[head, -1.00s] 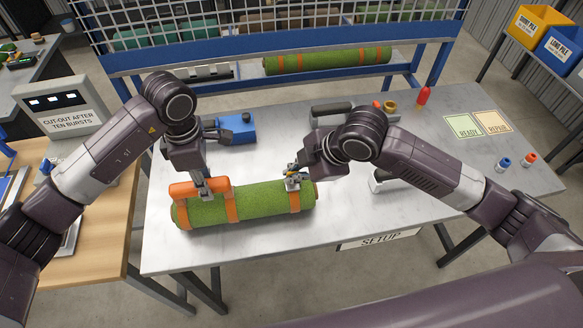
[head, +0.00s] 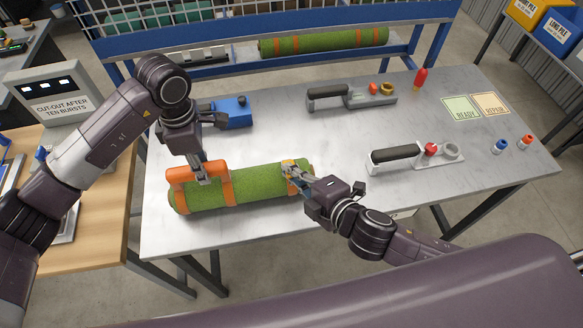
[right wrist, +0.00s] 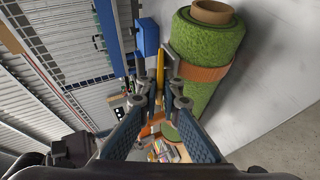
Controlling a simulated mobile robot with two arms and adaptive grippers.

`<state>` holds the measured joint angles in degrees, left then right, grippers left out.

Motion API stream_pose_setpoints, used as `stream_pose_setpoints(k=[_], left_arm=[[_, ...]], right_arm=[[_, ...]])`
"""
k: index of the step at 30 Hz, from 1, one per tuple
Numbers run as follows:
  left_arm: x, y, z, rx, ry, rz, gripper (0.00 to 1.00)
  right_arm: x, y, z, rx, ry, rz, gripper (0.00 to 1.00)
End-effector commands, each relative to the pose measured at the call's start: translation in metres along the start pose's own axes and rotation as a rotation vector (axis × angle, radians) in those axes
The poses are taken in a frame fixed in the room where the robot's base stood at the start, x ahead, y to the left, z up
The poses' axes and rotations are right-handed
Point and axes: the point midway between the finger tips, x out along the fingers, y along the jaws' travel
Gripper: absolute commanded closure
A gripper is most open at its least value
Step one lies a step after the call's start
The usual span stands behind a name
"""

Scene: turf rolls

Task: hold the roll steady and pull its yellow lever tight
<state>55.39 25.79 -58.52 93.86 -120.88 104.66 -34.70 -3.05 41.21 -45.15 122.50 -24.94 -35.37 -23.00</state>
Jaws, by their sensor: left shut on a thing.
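A green turf roll (head: 258,188) with orange straps lies on the metal table. My left gripper (head: 203,178) is shut on the orange handle (head: 184,172) at the roll's left part, from above. My right gripper (head: 291,174) is at the strap near the roll's right end. A yellow lever (right wrist: 160,70) shows between its fingers in the right wrist view, and its yellow end (head: 288,163) shows in the head view. Whether the fingers press on the lever is unclear. The roll (right wrist: 205,55) shows its brown core end in the right wrist view.
A blue box (head: 234,113) is behind the roll. Two grey tools with black grips, one (head: 415,158) to the right and one (head: 350,97) at the back, lie on the table. READY and REPAIR cards (head: 475,107) lie at the right. A screen (head: 57,100) stands left.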

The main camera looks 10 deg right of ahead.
Motion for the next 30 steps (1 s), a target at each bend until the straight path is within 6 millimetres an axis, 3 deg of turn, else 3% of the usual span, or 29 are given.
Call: stream_pose_setpoints(k=[22, 27, 30], left_arm=[[-0.0003, -0.0008, -0.0004, 0.001, 0.001, -0.003, 1.00], [-0.0002, -0.0007, -0.0005, 0.001, 0.001, -0.002, 1.00], [-0.0002, -0.0006, -0.0004, 0.001, 0.001, -0.002, 1.00]], right_arm=[[-0.0006, -0.0069, 0.0040, -0.036, -0.009, 0.058, 1.00], [-0.0007, -0.0064, 0.0032, -0.035, -0.008, 0.058, 0.77], [-0.0007, -0.0059, 0.0024, -0.035, -0.006, 0.059, 0.77]])
